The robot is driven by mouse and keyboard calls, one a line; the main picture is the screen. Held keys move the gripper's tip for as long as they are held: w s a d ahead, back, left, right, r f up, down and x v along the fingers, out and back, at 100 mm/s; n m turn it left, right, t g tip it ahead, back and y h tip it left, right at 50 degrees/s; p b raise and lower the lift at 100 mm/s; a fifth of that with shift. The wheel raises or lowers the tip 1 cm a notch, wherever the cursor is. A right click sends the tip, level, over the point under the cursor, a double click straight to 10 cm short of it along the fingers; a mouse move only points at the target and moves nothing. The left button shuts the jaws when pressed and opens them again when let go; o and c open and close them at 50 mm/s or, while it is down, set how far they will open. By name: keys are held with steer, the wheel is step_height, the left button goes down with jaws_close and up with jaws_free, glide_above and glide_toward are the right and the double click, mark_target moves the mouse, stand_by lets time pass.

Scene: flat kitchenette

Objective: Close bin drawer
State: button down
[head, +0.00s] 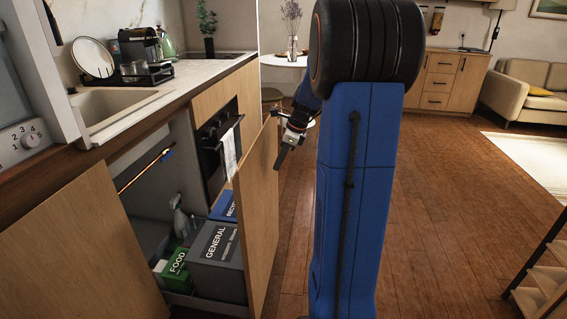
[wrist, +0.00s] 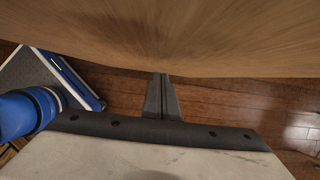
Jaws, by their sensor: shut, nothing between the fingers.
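The bin drawer is pulled out from under the counter, with its wooden front panel (head: 259,210) standing well clear of the cabinet. Inside it are a grey GENERAL bin (head: 217,252), a green FOOD bin (head: 177,268) and a blue bin (head: 224,207). My gripper (head: 282,158) is shut and empty, on the outer side of the panel near its top. In the wrist view the shut fingers (wrist: 161,97) point toward the wooden panel (wrist: 160,35), which fills the top of the picture. I cannot tell whether the fingertips touch it.
A spray bottle (head: 181,217) stands inside the cabinet behind the bins. An oven (head: 216,150) with a hanging towel (head: 229,153) is beyond the drawer. The wooden floor (head: 450,200) to the right is open, with a shelf rack (head: 545,280) at the far right edge.

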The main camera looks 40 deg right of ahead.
steer(key=shift+w+a, duration=0.1)
stand_by(0.3)
steer(key=w+a, duration=2.3)
steer(key=w, duration=0.4)
steer(key=shift+w+a, duration=0.2)
steer(key=shift+d, duration=0.1)
